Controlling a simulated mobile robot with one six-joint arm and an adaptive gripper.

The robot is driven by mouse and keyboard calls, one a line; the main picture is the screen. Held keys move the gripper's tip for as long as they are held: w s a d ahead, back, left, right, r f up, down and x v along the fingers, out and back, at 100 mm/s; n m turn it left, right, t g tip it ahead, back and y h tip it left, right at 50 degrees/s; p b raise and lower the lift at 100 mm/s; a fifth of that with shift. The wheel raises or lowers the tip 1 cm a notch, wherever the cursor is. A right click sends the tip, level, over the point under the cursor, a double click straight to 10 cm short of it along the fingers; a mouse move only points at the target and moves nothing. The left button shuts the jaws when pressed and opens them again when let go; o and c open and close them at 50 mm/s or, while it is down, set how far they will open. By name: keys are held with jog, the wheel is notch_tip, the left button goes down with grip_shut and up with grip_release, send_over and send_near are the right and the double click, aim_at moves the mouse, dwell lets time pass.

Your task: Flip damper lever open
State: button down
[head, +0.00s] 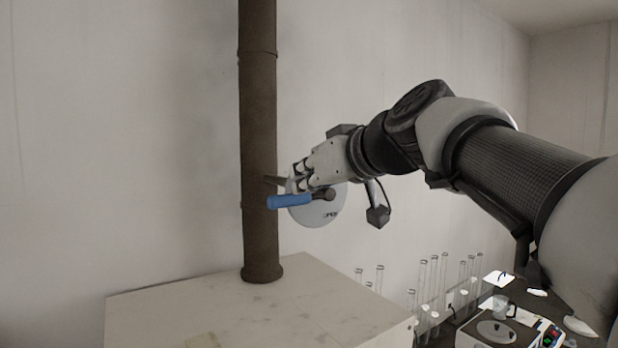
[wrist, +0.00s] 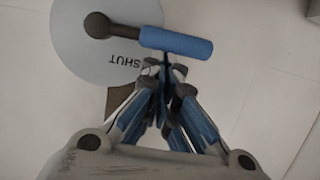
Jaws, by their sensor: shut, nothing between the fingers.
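The damper lever has a blue handle (head: 290,201) on a dark hub at the right. It lies nearly level, pointing left across the brown pipe. In the wrist view the fingertips (wrist: 166,68) are close against the handle's edge; contact is unclear.
The brown vertical pipe (head: 259,130) rises from a pale cabinet top (head: 220,311). Several glass tubes (head: 432,283) stand at the lower right, with a balance (head: 491,334) and a beaker (head: 500,307) on a dark bench. The wall left of the pipe is bare.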

aim_at(294, 202)
jog(key=shift+s+f, duration=0.1)
jog(key=shift+a+f+n+b, duration=0.15)
jog(key=shift+f+n+b, duration=0.2)
jog(key=shift+b, duration=0.45)
jog(key=shift+s+a+f+n+h+b, duration=0.2)
jog(key=shift+f+n+h+b, duration=0.25)
jog(key=shift+b, duration=0.6)
notch_tip(294, 202, down, 2)
jog(key=n+t+b, duration=0.1)
jog(key=b, duration=0.3)
jog(key=shift+s+a+n, duration=0.1)
jog(key=shift+n, duration=0.3)
notch_tip(294, 202, down, 7)
jog(key=w+d+n+t+h+b, duration=0.1)
jog(key=d+n+t+h+b, duration=0.1)
jog(key=n+b, duration=0.6)
jog(key=t+b, duration=0.1)
jog(key=b, duration=0.4)
jog(key=shift+w+d+b, duration=0.25)
jog(key=shift+w+b, duration=0.1)
jog(key=shift+b, duration=0.05)
jog(key=shift+w+d+f, duration=0.15)
